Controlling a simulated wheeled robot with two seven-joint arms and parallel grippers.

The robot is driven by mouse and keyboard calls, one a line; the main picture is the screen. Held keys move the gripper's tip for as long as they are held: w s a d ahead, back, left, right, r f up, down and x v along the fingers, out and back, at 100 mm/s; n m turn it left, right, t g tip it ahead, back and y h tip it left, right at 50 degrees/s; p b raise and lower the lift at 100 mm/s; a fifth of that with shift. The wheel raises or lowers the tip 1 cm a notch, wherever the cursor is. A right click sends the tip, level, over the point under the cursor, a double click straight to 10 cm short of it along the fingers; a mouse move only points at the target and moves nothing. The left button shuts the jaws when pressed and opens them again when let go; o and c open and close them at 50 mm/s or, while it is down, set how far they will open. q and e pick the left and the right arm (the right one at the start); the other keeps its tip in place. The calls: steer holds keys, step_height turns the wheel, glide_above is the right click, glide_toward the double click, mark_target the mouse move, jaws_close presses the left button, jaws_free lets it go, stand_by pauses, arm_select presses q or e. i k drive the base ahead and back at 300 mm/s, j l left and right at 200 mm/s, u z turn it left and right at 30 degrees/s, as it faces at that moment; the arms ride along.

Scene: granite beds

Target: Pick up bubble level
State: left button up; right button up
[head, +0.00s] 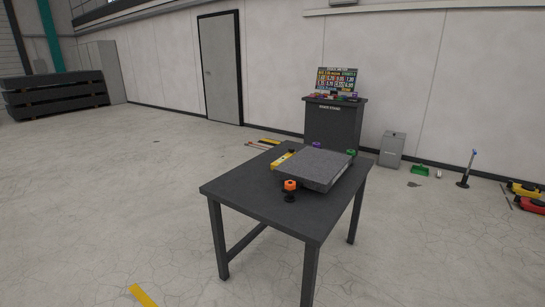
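A yellow bar that looks like the bubble level (283,160) lies on the dark table (238,193), along the left edge of a grey granite slab (315,166). It is small in the head view, and I cannot tell whether it touches the slab. An orange knob-like piece (290,185) stands near the slab's front corner. A green one (350,153) and a purple one (316,145) are at its back corners. Neither of my grippers is in view.
A dark cabinet (333,122) with a colourful board (337,80) stands behind the table. A grey bin (391,149), a green dustpan (420,170) and red-yellow items (524,190) are at right. Dark stacked slabs (55,95) lie far left. The floor before the table is mostly clear.

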mark_target(285, 156)
steer(key=i+j+u, duration=0.2)
steer(key=i+u, duration=1.05)
steer(key=u, duration=0.15)
steer(key=i+l+u, duration=0.15)
steer(key=i+u, duration=0.15)
steer(key=i, duration=1.55)
steer(key=i+z, duration=0.4)
steer(key=i, duration=0.25)
steer(key=i+j+z, duration=0.25)
steer(key=i+z, duration=0.2)
steer(key=i, duration=0.15)
steer(key=i+l+z, duration=0.1)
steer(key=z, duration=0.35)
steer(key=i+z, duration=0.3)
steer(key=z, duration=0.15)
steer(key=i+z, duration=0.25)
steer(key=z, duration=0.2)
steer(key=i+j+z, duration=0.1)
steer(key=z, duration=0.35)
steer(key=i+j+z, duration=0.25)
steer(key=z, duration=0.2)
steer(key=i+j+z, duration=0.2)
steer(key=z, duration=0.25)
